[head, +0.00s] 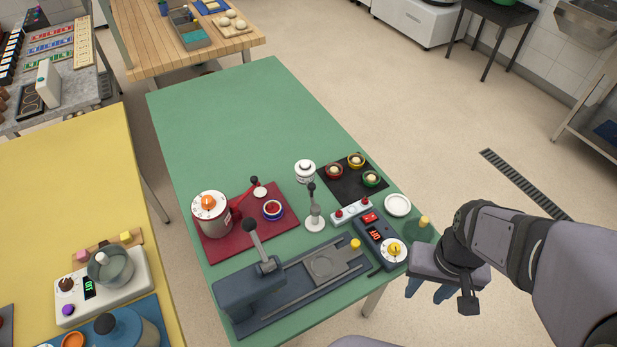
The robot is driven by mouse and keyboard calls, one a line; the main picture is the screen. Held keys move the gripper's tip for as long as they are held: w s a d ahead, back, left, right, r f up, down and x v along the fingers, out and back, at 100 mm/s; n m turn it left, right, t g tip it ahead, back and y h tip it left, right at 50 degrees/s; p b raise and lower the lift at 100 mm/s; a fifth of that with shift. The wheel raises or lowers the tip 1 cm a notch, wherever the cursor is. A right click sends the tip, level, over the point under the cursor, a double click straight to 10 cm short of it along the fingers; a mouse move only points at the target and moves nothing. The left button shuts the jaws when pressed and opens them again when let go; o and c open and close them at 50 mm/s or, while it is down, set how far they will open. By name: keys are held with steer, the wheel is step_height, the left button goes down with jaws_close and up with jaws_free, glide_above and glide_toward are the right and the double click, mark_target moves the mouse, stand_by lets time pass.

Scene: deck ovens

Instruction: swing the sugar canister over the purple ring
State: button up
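A small white lidded canister (305,171) with a dark label stands upright near the middle of the green table; I cannot read whether it is the sugar canister. A larger pale canister (210,213) with an orange knob stands on the red mat, beside a red arm with a black knob (254,181). I cannot make out a purple ring; a blue-rimmed bowl (272,210) with red inside sits on the same mat. My gripper (430,291) hangs off the table's right front corner, away from both canisters. Its bluish fingers look apart with nothing between them, partly hidden by its body.
A dark press with a lever (252,292) fills the table's front. A control box with a yellow dial (378,240), a white dish (398,205) and a green yellow-topped object (421,232) stand near my gripper. A black mat (343,188) holds small bowls. The table's far half is clear.

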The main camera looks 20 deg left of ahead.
steer(key=s+a+f+n+g+b, duration=0.1)
steer(key=s+a+f+n+g, duration=0.1)
steer(key=s+a+f+n, duration=0.25)
steer(key=m+t+b, duration=0.1)
steer(key=m+t, duration=0.3)
steer(key=t, duration=0.3)
glide_toward(312, 186)
steer(key=shift+w+d+f, duration=0.15)
steer(key=shift+w+f, duration=0.05)
steer(key=shift+w, duration=0.2)
steer(key=shift+n, duration=0.25)
steer(key=shift+p+x, duration=1.25)
steer(key=shift+x, duration=2.4)
steer(key=shift+s, duration=0.2)
steer(key=shift+g, duration=0.3)
jaws_close()
